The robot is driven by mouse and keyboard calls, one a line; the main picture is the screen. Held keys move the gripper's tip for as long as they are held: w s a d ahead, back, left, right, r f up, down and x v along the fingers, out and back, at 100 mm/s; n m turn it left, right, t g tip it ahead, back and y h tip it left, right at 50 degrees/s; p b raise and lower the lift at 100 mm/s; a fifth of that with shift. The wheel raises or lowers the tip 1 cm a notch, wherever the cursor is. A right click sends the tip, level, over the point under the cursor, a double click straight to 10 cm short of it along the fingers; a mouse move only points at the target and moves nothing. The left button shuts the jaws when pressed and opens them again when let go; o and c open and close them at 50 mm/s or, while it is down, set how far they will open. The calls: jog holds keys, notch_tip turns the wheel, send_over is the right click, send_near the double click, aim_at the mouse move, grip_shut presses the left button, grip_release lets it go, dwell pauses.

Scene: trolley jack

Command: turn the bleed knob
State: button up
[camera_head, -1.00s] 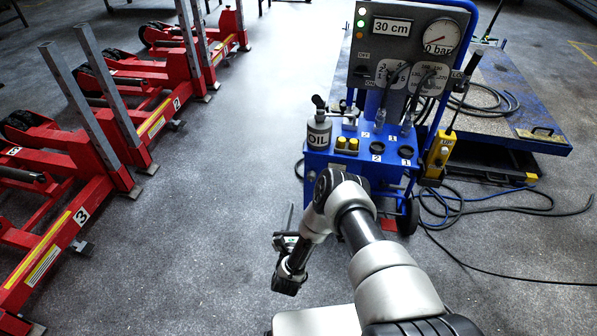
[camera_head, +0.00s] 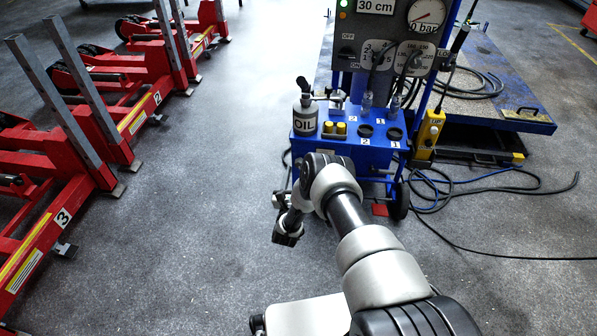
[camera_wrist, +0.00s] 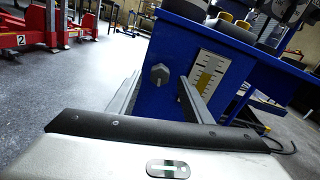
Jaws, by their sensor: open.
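A grey hexagonal knob (camera_wrist: 159,74), which I take for the bleed knob, sticks out of the blue tank wall in the wrist view. My gripper (camera_wrist: 160,80) is open and empty. Its two fingers point towards the tank, one either side of the knob in the picture. I cannot tell how far apart fingertips and knob are. In the head view my gripper (camera_head: 281,199) is small and partly hidden, low at the left of the blue cart (camera_head: 345,152). The knob does not show there.
A level gauge (camera_wrist: 208,75) is right of the knob. An oil can (camera_head: 305,118) and yellow caps (camera_head: 334,128) are on the cart. Red jacks (camera_head: 75,155) stand left, with open floor between. A yellow pendant (camera_head: 429,133) and loose cables are right.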

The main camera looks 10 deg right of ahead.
aim_at(300, 162)
jog(key=shift+x, duration=1.25)
jog(key=c, duration=1.1)
jog(key=shift+o, duration=0.2)
